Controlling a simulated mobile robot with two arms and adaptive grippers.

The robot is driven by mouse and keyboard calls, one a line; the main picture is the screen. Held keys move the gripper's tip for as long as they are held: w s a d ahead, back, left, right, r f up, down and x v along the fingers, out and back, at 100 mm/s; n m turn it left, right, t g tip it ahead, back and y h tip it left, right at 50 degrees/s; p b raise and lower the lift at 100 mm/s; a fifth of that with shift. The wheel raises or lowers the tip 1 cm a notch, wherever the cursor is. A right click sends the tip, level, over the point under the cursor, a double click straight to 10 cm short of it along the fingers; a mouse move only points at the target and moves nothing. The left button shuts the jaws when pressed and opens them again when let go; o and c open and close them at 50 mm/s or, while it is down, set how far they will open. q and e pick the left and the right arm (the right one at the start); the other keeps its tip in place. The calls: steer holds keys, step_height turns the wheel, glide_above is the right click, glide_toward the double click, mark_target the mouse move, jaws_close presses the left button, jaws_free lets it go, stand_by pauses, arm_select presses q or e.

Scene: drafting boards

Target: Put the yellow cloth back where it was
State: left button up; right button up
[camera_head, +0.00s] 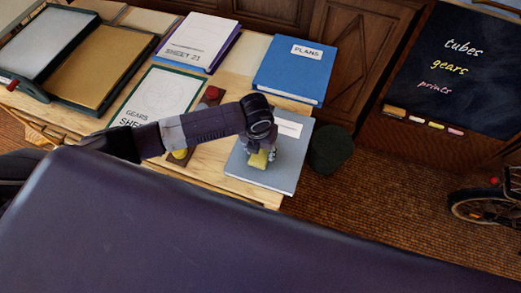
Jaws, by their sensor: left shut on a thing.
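My left gripper (259,160) is over the grey folder (285,181) at the table's front right corner. It points down and is shut on the yellow cloth (257,160), a small bunched piece. The gripper hides part of the cloth, and I cannot tell whether the cloth touches the folder. My right gripper is not in view.
The wooden table (239,86) also holds a blue PLANS binder (290,76), a SHEET 21 binder (199,40), a GEARS sheet (165,93) and an open dark-framed case (92,72). A brown strip under my arm bears a red piece (212,92) and a yellow piece (180,154). A dark green bin (331,149) stands right.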

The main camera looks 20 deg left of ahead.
arm_select(q)
steer(key=shift+f, duration=0.2)
steer(key=shift+f, duration=0.2)
steer(key=o, duration=1)
steer(key=shift+r, duration=0.1)
